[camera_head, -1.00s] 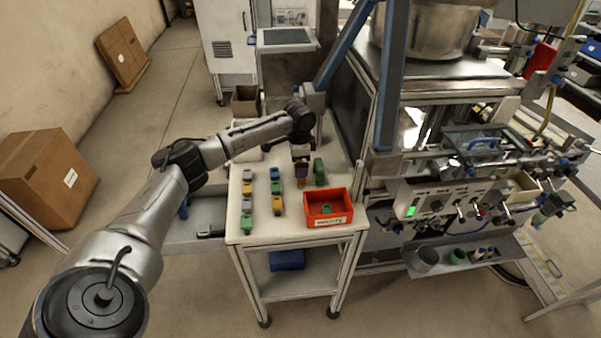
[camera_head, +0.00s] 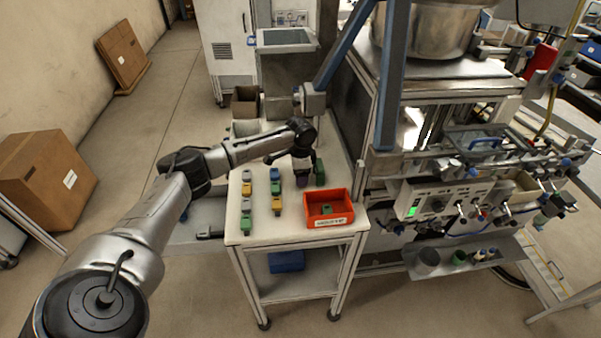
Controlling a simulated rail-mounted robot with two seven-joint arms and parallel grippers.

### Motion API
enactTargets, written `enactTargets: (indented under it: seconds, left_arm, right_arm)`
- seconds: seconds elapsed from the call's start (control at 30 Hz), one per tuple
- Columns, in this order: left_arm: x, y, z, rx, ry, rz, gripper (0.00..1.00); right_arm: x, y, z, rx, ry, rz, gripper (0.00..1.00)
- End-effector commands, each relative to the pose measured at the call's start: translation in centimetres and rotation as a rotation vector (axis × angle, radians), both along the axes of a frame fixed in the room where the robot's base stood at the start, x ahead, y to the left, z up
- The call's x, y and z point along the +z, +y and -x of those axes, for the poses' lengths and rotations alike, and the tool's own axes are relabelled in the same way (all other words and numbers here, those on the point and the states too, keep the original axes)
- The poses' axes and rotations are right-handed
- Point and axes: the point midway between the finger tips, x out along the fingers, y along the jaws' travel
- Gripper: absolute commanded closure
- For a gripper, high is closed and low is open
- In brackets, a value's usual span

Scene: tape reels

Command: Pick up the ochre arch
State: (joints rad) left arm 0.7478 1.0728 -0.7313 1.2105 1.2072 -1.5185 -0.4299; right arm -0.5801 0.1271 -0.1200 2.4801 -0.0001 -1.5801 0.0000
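My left gripper (camera_head: 303,178) points down low over the white table, between the block rows and the red bin. It is small and dark, and I cannot tell whether its fingers are open or shut. Whatever lies directly under it is hidden. Two yellow-ochre pieces stand in the rows to its left: one in the left row (camera_head: 247,189) and one in the second row (camera_head: 277,204). They are too small for me to tell which is an arch. My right gripper is not in view.
The red bin (camera_head: 328,222) with a green piece inside stands at the table's front right. A tall green block (camera_head: 319,172) stands close to the right of my gripper. Blue, grey and green blocks fill the rows. The machine (camera_head: 440,200) borders the table on the right.

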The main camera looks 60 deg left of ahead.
Motion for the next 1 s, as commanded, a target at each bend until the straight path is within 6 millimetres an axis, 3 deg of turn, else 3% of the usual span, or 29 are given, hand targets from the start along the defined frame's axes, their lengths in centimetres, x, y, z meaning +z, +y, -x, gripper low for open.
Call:
enactTargets:
  seconds: [0.3, 0.57, 0.8, 1.0]
  left_arm:
    - [0.0, 0.0, 0.0, 0.000, -0.001, 0.000, 0.60]
    - [0.6, 0.0, 0.0, 0.000, -0.002, 0.000, 0.60]
    - [4.8, -0.1, -0.2, -0.002, -0.005, 0.001, 0.60]
    - [7.0, -4.3, -1.8, -0.005, -0.003, 0.003, 0.60]
  right_arm:
    - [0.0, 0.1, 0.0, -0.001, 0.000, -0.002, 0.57]
    - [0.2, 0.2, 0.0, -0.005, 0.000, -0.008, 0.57]
    - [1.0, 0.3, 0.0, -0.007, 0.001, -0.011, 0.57]
    - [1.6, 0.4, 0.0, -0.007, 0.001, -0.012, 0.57]
